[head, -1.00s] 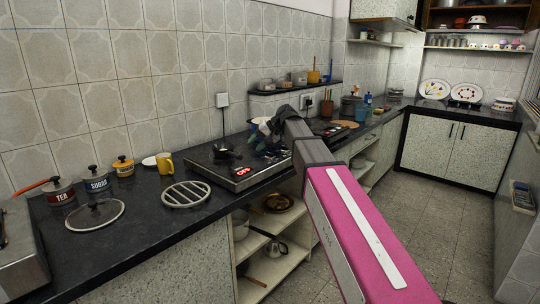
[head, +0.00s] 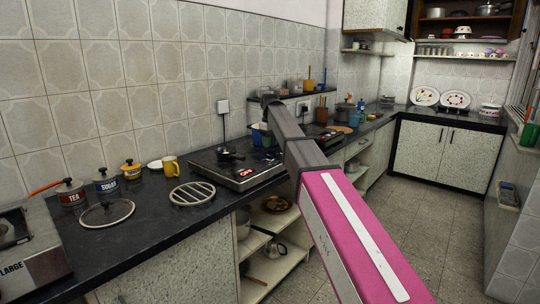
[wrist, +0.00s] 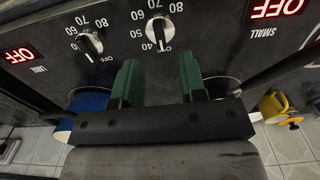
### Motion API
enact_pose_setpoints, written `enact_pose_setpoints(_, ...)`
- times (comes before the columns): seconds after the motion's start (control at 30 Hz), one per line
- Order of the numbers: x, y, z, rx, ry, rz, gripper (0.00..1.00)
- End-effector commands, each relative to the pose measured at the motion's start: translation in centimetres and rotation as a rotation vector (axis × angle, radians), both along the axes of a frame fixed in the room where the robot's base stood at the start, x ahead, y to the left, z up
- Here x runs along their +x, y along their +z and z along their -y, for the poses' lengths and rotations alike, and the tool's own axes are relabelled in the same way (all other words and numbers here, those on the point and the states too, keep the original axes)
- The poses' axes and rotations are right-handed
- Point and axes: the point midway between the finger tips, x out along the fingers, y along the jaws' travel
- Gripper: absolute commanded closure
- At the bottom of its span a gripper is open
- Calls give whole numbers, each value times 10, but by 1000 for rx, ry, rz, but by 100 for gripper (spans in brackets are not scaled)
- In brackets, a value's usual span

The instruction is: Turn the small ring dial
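The other dial (wrist: 90,45) is nearer the "LARGE" side's "OFF" display (wrist: 18,53). My gripper (wrist: 160,72) has two green fingers, open and empty. The small-side dial lies just beyond the gap between them, and no contact shows. In the head view the hob (head: 236,170) is on the counter; my gripper there is mostly hidden by my arm.
A yellow mug (head: 170,166), round trivet (head: 192,193) and glass lid (head: 106,213) are on the counter. A blue container (wrist: 88,103) is near my fingers. The floor to the right is clear.

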Motion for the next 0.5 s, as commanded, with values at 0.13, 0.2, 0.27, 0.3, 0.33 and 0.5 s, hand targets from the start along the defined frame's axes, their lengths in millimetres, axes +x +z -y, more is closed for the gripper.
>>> enact_pose_setpoints(0.13, -1, -27, 0, 1, -1, -1, 62)
enact_pose_setpoints(0.2, -1, -36, 0, 1, -1, -1, 62)
enact_pose_setpoints(0.27, -1, -43, 0, 1, -1, 0, 62)
enact_pose_setpoints(0.3, 0, -47, 0, 1, -1, 0, 62)
enact_pose_setpoints(0.33, 0, -50, 0, 1, -1, 0, 62)
enact_pose_setpoints(0.5, 0, -57, 0, 1, -1, 0, 62)
